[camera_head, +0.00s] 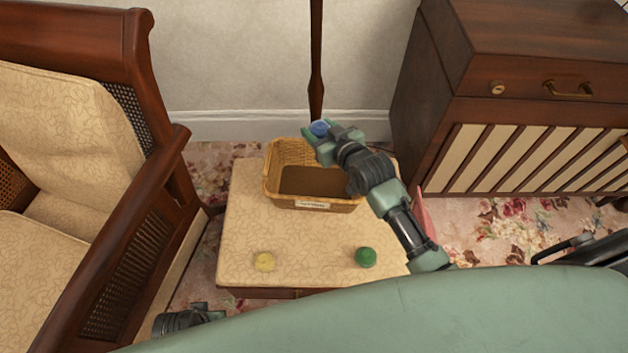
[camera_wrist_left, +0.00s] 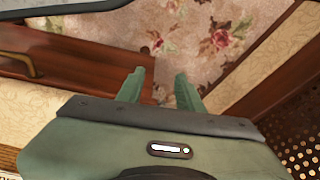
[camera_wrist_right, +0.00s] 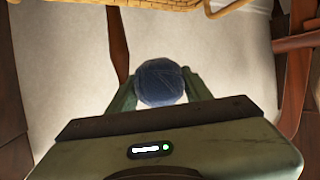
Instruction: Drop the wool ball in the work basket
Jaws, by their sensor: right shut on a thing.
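A blue wool ball (camera_head: 319,128) is held between the fingers of my right gripper (camera_head: 324,138), over the right back part of the basket. The blue ball also shows between the fingertips in the right wrist view (camera_wrist_right: 160,83). The wicker work basket (camera_head: 312,205) has a brown inside and a label on its front. It stands on the cream stool (camera_head: 240,225). A yellow ball (camera_head: 264,261) and a green ball (camera_head: 366,257) lie on the stool in front of the basket. My left gripper (camera_wrist_left: 160,80) is open and empty, with carpet and dark wood beneath it.
A wooden armchair (camera_head: 150,190) with cream cushions stands on the left. A dark wooden cabinet (camera_head: 520,90) with a slatted front stands on the right. A dark pole (camera_head: 316,60) rises behind the basket near the wall. Floral carpet surrounds the stool.

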